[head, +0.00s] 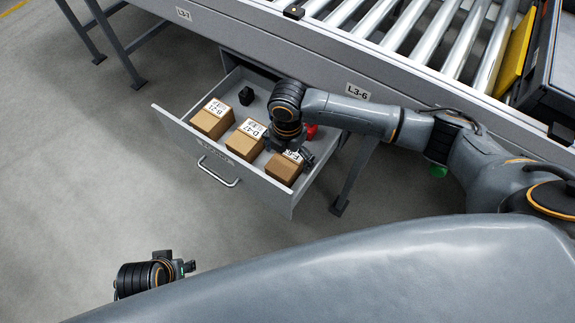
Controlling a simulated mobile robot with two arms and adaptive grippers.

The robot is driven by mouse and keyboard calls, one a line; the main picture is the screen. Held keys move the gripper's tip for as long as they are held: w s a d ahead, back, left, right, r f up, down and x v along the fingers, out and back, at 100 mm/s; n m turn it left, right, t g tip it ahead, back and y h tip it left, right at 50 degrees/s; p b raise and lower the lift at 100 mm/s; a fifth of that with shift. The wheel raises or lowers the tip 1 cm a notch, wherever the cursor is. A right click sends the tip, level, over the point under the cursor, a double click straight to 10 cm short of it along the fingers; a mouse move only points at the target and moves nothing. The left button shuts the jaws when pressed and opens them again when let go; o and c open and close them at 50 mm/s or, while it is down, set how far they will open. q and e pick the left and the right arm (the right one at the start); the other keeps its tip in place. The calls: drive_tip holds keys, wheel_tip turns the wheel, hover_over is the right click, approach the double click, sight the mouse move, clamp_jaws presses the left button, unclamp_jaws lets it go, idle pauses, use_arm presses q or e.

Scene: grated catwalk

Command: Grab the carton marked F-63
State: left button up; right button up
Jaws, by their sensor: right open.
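The carton marked F-6, its last digit hidden (283,170), is a brown box at the right front of an open grey drawer (218,160). Its white label is partly covered by my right gripper (288,152). That gripper points down into the drawer, just behind and above this carton, with its jaws open. I cannot tell whether a finger touches the carton. My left gripper (182,266) is low at the left, over the floor and far from the drawer. Its jaw state is unclear.
Cartons marked B-21 (211,122) and D-4, partly readable (243,145), stand to the left in the drawer. A small black object (246,96) and a red object (311,131) lie further back. The roller conveyor (400,28) is above the drawer. A table leg (352,178) stands to its right.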

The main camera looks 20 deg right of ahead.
drive_tip(key=shift+f, duration=0.3)
drive_tip(key=shift+c, duration=0.2)
drive_tip(key=c, duration=1.3)
